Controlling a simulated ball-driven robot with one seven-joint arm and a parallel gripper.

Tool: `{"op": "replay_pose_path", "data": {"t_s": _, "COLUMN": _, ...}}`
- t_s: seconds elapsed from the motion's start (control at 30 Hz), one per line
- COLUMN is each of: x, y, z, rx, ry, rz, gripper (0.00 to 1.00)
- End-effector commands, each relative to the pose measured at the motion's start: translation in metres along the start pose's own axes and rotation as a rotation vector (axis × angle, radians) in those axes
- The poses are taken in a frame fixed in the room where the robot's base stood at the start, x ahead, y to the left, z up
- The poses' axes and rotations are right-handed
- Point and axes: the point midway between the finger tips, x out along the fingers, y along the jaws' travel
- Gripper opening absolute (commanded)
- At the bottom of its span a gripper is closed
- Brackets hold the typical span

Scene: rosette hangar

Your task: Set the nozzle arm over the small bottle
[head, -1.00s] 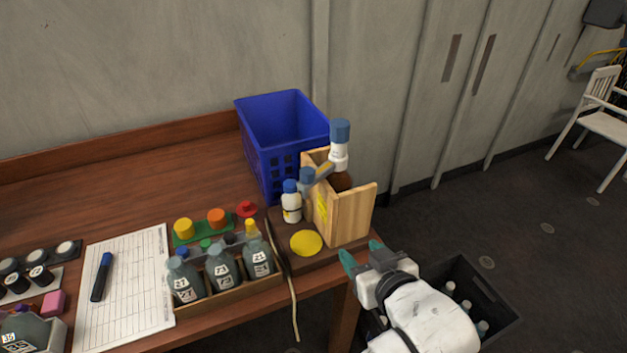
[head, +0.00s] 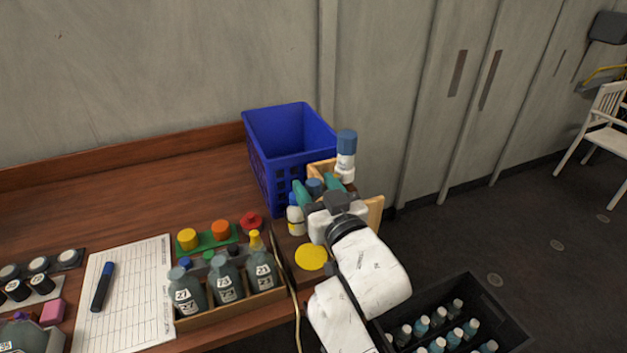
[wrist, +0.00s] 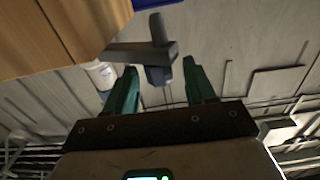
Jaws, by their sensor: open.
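The nozzle arm (wrist: 135,52) is a grey bar with a dark blue-grey nozzle head (wrist: 160,72) at its end, beside the wooden dispenser box (wrist: 75,25). In the head view the nozzle head (head: 314,187) shows between the green fingertips of my gripper (head: 317,189). My gripper is open, with a finger on each side of the nozzle head and gaps visible in the wrist view (wrist: 160,88). The small bottle (head: 296,220), white with a blue cap, stands left of the nozzle head, not clearly under it; it shows partly behind a finger in the wrist view (wrist: 100,74).
A white bottle with a blue cap (head: 346,155) tops the box. A blue crate (head: 290,135) stands behind. A yellow disc (head: 311,257) lies in front. A rack of grey bottles (head: 228,280) is left, and a black crate of bottles (head: 497,318) is below right.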

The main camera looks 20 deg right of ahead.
Motion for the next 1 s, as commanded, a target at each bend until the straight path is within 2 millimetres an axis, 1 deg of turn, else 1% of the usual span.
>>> {"op": "replay_pose_path", "data": {"t_s": 0.03, "x": 0.006, "y": 0.0, "z": -0.001, "rx": 0.0, "ry": 0.0, "rz": 0.0, "gripper": 0.55}}
{"op": "replay_pose_path", "data": {"t_s": 0.1, "x": 0.011, "y": 0.0, "z": -0.001, "rx": 0.0, "ry": 0.001, "rz": 0.0, "gripper": 0.55}}
{"op": "replay_pose_path", "data": {"t_s": 0.2, "x": 0.015, "y": 0.0, "z": 0.0, "rx": 0.0, "ry": 0.0, "rz": 0.0, "gripper": 0.55}}
{"op": "replay_pose_path", "data": {"t_s": 0.47, "x": 0.016, "y": 0.0, "z": 0.0, "rx": 0.0, "ry": 0.0, "rz": 0.0, "gripper": 0.55}}
{"op": "replay_pose_path", "data": {"t_s": 0.57, "x": 0.016, "y": 0.0, "z": 0.0, "rx": 0.0, "ry": 0.0, "rz": 0.0, "gripper": 0.47}}
{"op": "replay_pose_path", "data": {"t_s": 1.0, "x": 0.015, "y": 0.0, "z": 0.0, "rx": 0.0, "ry": 0.0, "rz": 0.0, "gripper": 0.05}}
